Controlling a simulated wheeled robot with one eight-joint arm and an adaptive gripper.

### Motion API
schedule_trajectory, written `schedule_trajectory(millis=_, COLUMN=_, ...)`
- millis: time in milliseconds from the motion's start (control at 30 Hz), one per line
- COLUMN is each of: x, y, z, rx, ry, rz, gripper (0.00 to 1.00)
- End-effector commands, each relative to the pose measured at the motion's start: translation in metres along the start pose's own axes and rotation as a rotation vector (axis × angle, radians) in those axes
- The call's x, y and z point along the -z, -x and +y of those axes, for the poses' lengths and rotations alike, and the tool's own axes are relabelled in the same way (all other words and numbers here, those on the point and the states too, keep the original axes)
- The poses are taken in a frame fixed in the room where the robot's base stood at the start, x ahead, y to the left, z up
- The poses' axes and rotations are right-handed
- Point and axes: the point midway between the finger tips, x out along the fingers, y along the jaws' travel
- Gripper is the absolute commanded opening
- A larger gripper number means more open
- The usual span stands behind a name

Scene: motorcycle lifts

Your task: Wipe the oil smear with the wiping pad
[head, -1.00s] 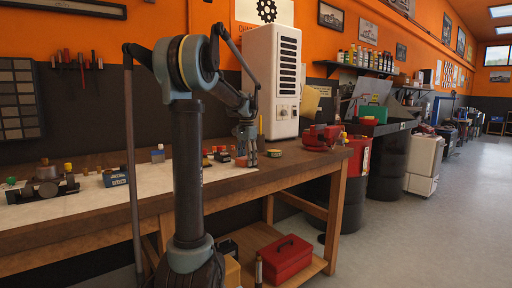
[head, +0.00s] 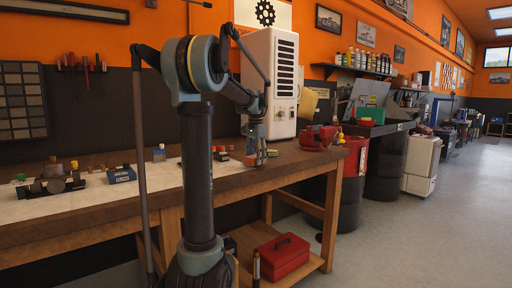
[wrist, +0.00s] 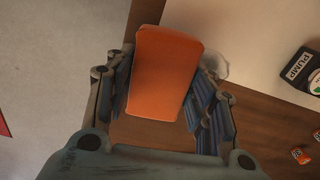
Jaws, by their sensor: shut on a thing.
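The wiping pad (wrist: 165,72) is an orange block with rounded corners. It sits between the two fingers of my gripper (wrist: 160,100), which is shut on it. In the head view my gripper (head: 256,160) is low at the front right of the wooden workbench (head: 230,186); whether the pad touches the bench I cannot tell. A pale, rounded, glossy patch (wrist: 214,62) shows beside the pad's right side in the wrist view, partly hidden by the pad and finger. It may be the oil smear; I cannot be sure.
A black box marked PUMP (wrist: 303,72) lies on the white mat (wrist: 245,28). Small orange-topped items (wrist: 300,155) are at the lower right. A red vise (head: 320,138) and a white cabinet (head: 270,85) stand to the right. A red toolbox (head: 282,256) is on the lower shelf.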

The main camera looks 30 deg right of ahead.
Motion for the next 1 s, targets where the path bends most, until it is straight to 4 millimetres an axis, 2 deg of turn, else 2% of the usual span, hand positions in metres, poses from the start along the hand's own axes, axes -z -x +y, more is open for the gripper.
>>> schedule_trajectory(millis=600, x=-0.008, y=0.054, z=-0.006, rx=0.0, ry=0.014, rz=0.0, gripper=0.3)
schedule_trajectory(millis=1000, x=-0.009, y=0.06, z=-0.006, rx=0.0, ry=0.014, rz=0.0, gripper=0.3)
